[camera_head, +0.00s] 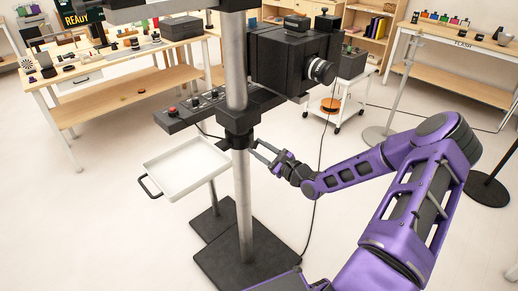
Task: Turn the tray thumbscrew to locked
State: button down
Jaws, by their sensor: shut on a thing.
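The white tray (186,168) has a low rim and a black handle on its left side. It is mounted beside an upright metal post, next to a black clamp collar (237,132). My gripper (259,149) reaches in from the right at the height of the collar. Its fingers point left and are shut on a small part at the collar's right side, which I take to be the tray thumbscrew. The thumbscrew is too small and too covered by the fingers for me to read its turn.
A black camera (293,62) sits above my gripper. A dark cable hangs right of the post. The black base plate (250,262) is below, with open floor around it.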

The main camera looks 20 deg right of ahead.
jog(key=shift+c, duration=2.4)
grip_release()
jog(key=v, duration=1.7)
jog(key=shift+s, duration=0.2)
jog(key=shift+d+f, duration=0.1)
